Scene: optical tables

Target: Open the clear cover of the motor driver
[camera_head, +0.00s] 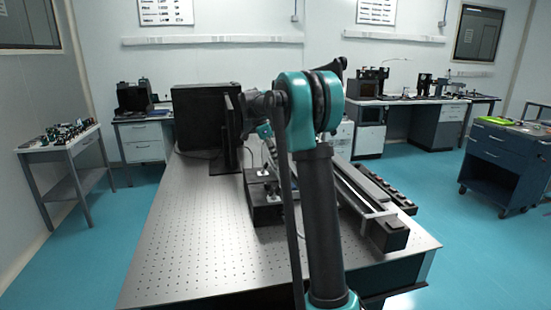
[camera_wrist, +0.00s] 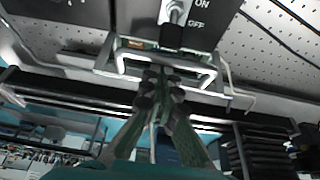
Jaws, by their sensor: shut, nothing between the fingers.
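In the wrist view, my gripper (camera_wrist: 161,78) is shut and empty, its dark fingertips close together. They point at a small pale-edged unit (camera_wrist: 130,44) with some green and orange inside, which looks like the motor driver. A bright, thin-edged frame around it may be its clear cover; whether it is open or closed I cannot tell. My fingertips overlap the near edge of this unit; contact is unclear. In the head view, my arm hides the unit and most of my gripper.
A black panel with a metal toggle switch (camera_wrist: 174,14) marked ON and OFF lies just beyond the unit. Pale cables run beside it. In the head view, the perforated optical table (camera_head: 200,240) holds a black box (camera_head: 265,213) and a long rail (camera_head: 350,190). Its front left is clear.

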